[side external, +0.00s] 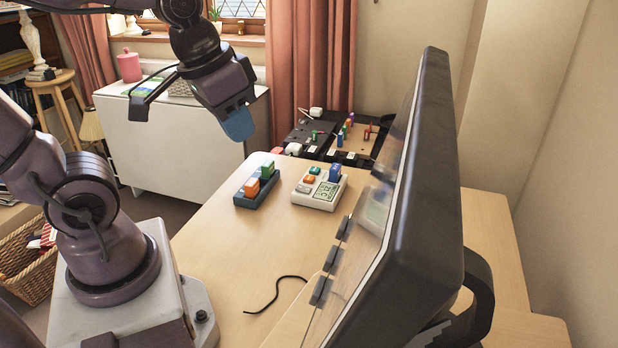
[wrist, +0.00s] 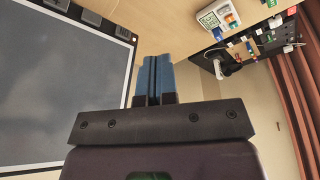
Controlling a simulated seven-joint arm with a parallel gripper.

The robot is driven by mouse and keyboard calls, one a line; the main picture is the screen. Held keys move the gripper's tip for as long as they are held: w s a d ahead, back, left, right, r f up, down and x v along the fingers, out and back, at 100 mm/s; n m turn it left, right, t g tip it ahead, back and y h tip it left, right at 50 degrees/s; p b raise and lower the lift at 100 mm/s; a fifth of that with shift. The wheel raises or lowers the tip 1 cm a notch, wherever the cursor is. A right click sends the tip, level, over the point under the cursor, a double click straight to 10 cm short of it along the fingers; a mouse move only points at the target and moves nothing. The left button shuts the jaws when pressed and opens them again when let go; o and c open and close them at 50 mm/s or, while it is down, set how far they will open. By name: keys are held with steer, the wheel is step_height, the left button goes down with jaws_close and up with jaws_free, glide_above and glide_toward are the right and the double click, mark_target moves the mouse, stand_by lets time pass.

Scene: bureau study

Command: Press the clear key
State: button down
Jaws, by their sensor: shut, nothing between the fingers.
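A small white device (side external: 312,202) with a grey-green display, raised blue, teal and orange keys and a pale grey key lies on the wooden desk. It also shows at the top of the wrist view (wrist: 206,20). Several dark keys (side external: 330,257) line the lower edge of a large black-framed screen (side external: 432,120); some show at the top left of the wrist view (wrist: 92,17). I cannot read which key is the clear key. My gripper (side external: 238,124), with blue fingertips (wrist: 154,78), is shut and empty. It is raised above the desk's far left side, touching no key.
A dark blue base (side external: 243,203) with orange and green blocks lies left of the white device. A black cable (side external: 275,294) lies on the desk. A black tray with small coloured pieces (side external: 318,140) stands behind. The desk's left middle is clear.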

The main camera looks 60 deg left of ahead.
steer(key=w+a+f+n+g+h, duration=0.1)
steer(key=w+a+f+n+h, duration=0.2)
steer(key=w+a+f+n, duration=0.4)
steer(key=n+t+y, duration=0.1)
steer(key=n+t, duration=0.5)
steer(key=n, duration=1.1)
glide_above(309, 178)
step_height(309, 178, down, 10)
steer(key=f, duration=0.1)
steer(key=shift+r, duration=0.25)
steer(key=shift+f, duration=0.1)
steer(key=shift+f, duration=4.3)
steer(key=shift+f, duration=0.4)
